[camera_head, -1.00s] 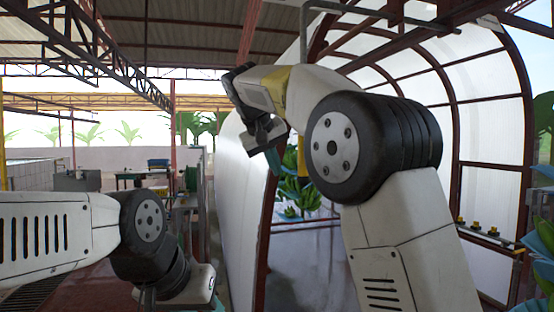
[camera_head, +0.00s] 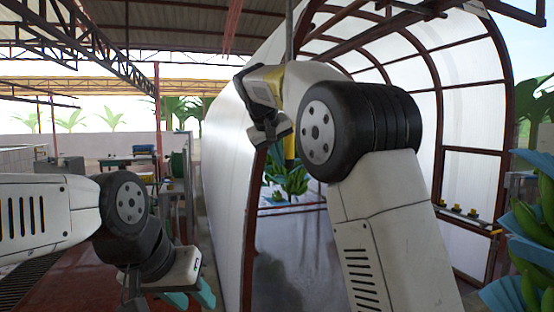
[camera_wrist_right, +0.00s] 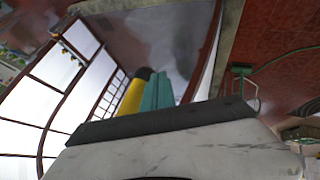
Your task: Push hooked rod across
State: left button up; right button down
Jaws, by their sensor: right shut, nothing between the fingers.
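A hooked rod hangs from the overhead rail. Its thin grey upper part (camera_head: 289,40) shows above my right arm, and its yellow lower part (camera_head: 290,150) shows just right of my right gripper (camera_head: 270,136). My right wrist hides the middle of the rod. In the right wrist view the shut teal fingers (camera_wrist_right: 158,92) are side by side, next to the yellow, black-ended rod (camera_wrist_right: 132,95); I cannot tell whether they touch. My left gripper (camera_head: 190,297) is low at the left, away from the rod, with teal fingers partly cut off by the picture edge.
A white arched tunnel with red-brown ribs (camera_head: 250,225) surrounds the rod's area. Green banana bunches (camera_head: 290,183) hang behind the rod. More bunches with blue covers (camera_head: 535,230) stand close at the right edge. Tables stand at the far left.

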jog(key=w+d, duration=0.4)
jog(key=d, duration=0.9)
